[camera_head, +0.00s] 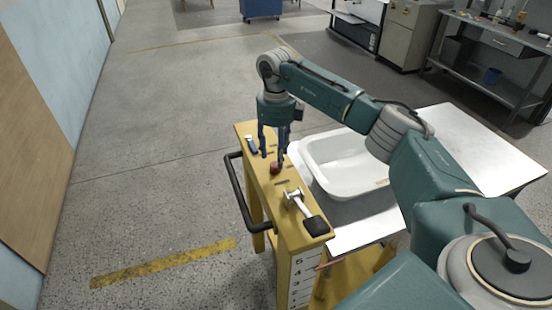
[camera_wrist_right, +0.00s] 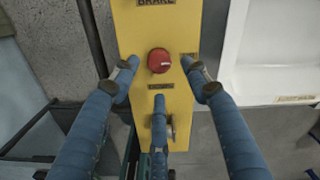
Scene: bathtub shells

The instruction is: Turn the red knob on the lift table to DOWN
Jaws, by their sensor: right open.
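The red knob (camera_head: 274,168) sits on the yellow control panel (camera_head: 262,187) at the end of the lift table (camera_head: 478,140). The red knob (camera_wrist_right: 160,60) also shows in the wrist view, with a pale mark towards its right side. Small labels lie right of and below it, too small to read surely. My right gripper (camera_head: 273,148) is open and points down over the panel. In the wrist view my right gripper (camera_wrist_right: 162,80) has fingers apart left, right and below the knob, none visibly closed on it. My left gripper is not in view.
A white tub shell (camera_head: 345,185) stands on the table. A lever with a black grip (camera_head: 315,225) and a small blue-and-white item (camera_head: 251,144) are on the panel. A black handle rail (camera_head: 238,195) runs along its left side. The floor to the left is clear.

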